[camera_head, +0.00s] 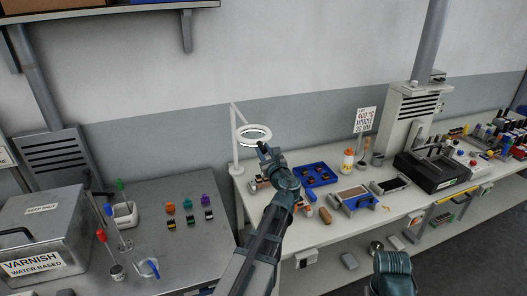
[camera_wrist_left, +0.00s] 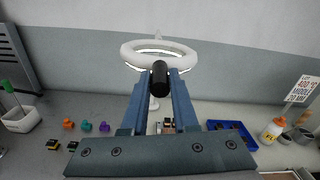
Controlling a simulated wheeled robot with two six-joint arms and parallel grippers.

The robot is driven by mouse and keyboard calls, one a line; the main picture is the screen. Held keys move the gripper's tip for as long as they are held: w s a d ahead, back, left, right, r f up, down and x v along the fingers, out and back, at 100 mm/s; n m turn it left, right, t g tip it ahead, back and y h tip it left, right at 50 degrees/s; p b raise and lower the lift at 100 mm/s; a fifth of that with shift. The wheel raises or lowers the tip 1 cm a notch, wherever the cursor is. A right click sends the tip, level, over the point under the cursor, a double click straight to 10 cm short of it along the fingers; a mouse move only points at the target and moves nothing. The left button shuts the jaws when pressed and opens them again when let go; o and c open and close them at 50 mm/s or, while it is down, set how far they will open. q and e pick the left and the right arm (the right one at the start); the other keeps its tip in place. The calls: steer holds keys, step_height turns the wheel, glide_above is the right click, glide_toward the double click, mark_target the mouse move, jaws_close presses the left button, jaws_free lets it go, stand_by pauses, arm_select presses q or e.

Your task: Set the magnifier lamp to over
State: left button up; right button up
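The white magnifier lamp (camera_head: 234,140) stands at the left end of the right-hand bench, on a thin upright post with a ring head (camera_head: 255,131). In the left wrist view the ring (camera_wrist_left: 160,48) is just beyond my fingertips, and a short black handle (camera_wrist_left: 160,78) sticks out from it towards me. My left gripper (camera_head: 264,150) is at the near side of the ring. Its two blue fingers lie on either side of the black handle and look closed on it.
A blue tray (camera_head: 315,174) with small parts lies on the bench below and right of the ring. An orange-and-white bottle (camera_head: 347,161) and a sign (camera_head: 365,120) stand further right. A grey metal bench (camera_head: 185,245) with coloured connectors is at the left.

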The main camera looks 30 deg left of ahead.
arm_select(q)
jaws_close()
stand_by(1.0)
